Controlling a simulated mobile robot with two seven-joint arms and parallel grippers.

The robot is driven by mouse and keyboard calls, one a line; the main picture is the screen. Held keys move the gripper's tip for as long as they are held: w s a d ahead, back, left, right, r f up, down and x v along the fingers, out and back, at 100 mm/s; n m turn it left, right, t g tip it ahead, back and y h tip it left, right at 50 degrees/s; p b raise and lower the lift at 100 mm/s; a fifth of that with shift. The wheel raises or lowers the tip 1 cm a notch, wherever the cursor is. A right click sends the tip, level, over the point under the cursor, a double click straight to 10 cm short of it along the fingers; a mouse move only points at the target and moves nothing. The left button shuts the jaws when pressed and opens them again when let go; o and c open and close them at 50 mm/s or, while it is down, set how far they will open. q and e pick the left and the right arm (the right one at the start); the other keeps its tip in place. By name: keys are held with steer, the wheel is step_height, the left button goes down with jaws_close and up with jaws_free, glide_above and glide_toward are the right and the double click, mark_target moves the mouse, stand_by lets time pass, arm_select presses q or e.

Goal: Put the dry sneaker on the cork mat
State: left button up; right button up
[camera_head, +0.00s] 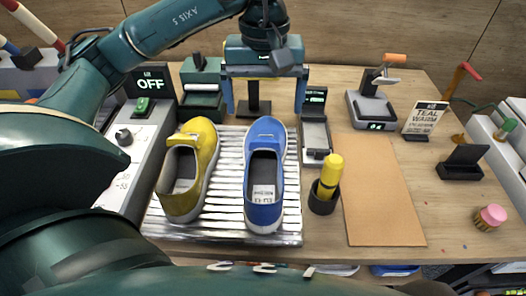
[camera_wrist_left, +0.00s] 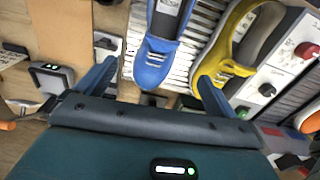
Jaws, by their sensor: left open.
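A yellow sneaker (camera_head: 207,145) and a blue sneaker (camera_head: 266,212) stand side by side on a ribbed silver rack (camera_head: 222,219). A small label lies inside the blue one; I cannot tell which sneaker is dry. The bare tan cork mat (camera_head: 382,190) lies to their right. My left gripper (camera_head: 265,102) is open and empty, beyond the blue sneaker's far end. In the left wrist view, my left gripper's fingers (camera_wrist_left: 153,88) are spread apart, with the blue sneaker (camera_wrist_left: 152,62) ahead and the yellow sneaker (camera_wrist_left: 213,78) to its right. My right gripper is not in view.
A black cup with a yellow-topped tool (camera_head: 329,178) stands between rack and mat. A grey device (camera_head: 371,108), a "TEAL WARM" sign (camera_head: 425,118) and a black stand (camera_head: 463,162) lie beyond or right of the mat. A control box (camera_head: 142,150) stands left of the rack.

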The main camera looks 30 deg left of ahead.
mark_target(265, 139)
arm_select(q)
steer(key=shift+f, duration=0.3)
step_height(265, 139, down, 7)
steer(key=shift+d+r+b, duration=0.1)
steer(key=shift+r+b, duration=0.1)
steer(key=shift+b, duration=0.7)
steer(key=shift+f, duration=0.4)
steer(key=shift+s+f, duration=0.1)
steer(key=shift+f, duration=2.5)
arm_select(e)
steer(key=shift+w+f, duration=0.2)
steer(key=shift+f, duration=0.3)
arm_select(q)
steer(key=c, duration=1.4)
steer(key=shift+r, duration=0.1)
steer(key=shift+r, duration=0.1)
